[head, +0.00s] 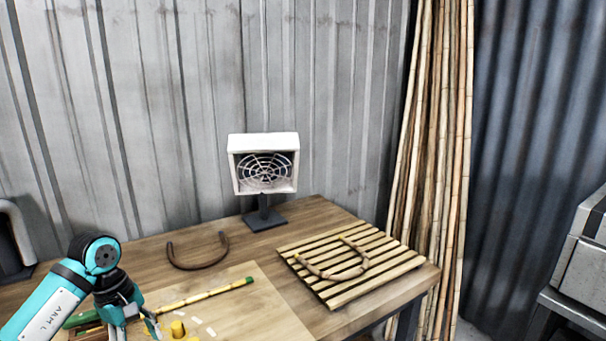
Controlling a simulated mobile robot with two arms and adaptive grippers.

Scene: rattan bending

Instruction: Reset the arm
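My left gripper (136,331) is at the bottom left, pointing down over the near part of the workbench (325,213). My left arm, teal and white, comes in from the lower left and bends at a dark joint. My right arm and gripper are not in view.
A straight rattan rod (205,297) and a yellow peg (178,328) are on the board (265,310) by the gripper. A slatted rack (395,271) holds a bent rattan piece (330,276).

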